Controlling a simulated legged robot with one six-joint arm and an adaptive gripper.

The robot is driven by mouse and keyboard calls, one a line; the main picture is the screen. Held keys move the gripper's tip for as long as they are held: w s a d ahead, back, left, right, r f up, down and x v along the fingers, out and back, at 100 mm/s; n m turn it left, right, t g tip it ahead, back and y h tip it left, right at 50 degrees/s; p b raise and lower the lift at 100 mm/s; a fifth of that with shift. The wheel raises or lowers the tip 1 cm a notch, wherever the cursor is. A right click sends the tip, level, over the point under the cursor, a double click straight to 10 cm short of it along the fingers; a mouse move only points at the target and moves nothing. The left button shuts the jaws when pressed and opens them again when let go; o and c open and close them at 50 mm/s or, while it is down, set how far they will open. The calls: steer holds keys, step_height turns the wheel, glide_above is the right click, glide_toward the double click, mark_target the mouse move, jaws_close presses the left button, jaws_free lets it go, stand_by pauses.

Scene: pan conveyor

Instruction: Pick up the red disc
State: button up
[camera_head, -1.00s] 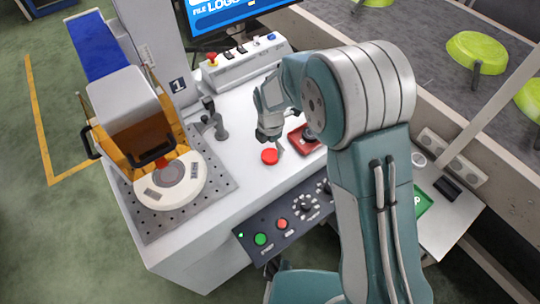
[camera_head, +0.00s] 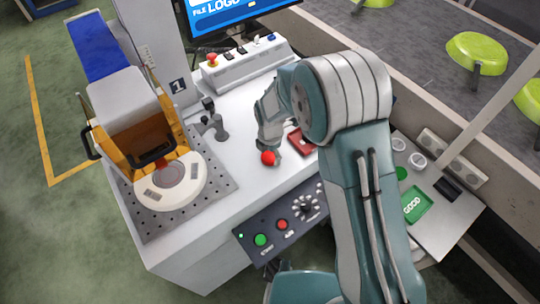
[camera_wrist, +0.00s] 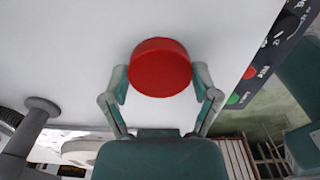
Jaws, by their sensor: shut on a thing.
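The red disc (camera_head: 268,158) is at the tip of my gripper (camera_head: 270,150), over the white worktop (camera_head: 232,130) near its front edge. In the wrist view the red disc (camera_wrist: 160,67) sits between the two fingers of my gripper (camera_wrist: 160,82), with one finger against each side. The gripper is shut on it. I cannot tell whether the disc still touches the worktop.
A dark red tray (camera_head: 301,142) lies just right of the gripper. The button panel (camera_head: 285,222) is along the front edge. A round fixture (camera_head: 171,181) stands at left, with a grey post (camera_head: 218,128) nearby. A green GOOD tray (camera_head: 416,204) is at right.

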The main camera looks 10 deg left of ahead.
mark_target(270, 155)
step_height(270, 155, up, 4)
steer(key=shift+s+f, duration=0.1)
steer(key=shift+f, duration=0.15)
steer(key=s+d+r, duration=0.6)
steer(key=s+r, duration=0.3)
steer(key=s, duration=0.3)
steer(key=shift+s+d+r, duration=0.15)
steer(key=shift+d+r, duration=0.1)
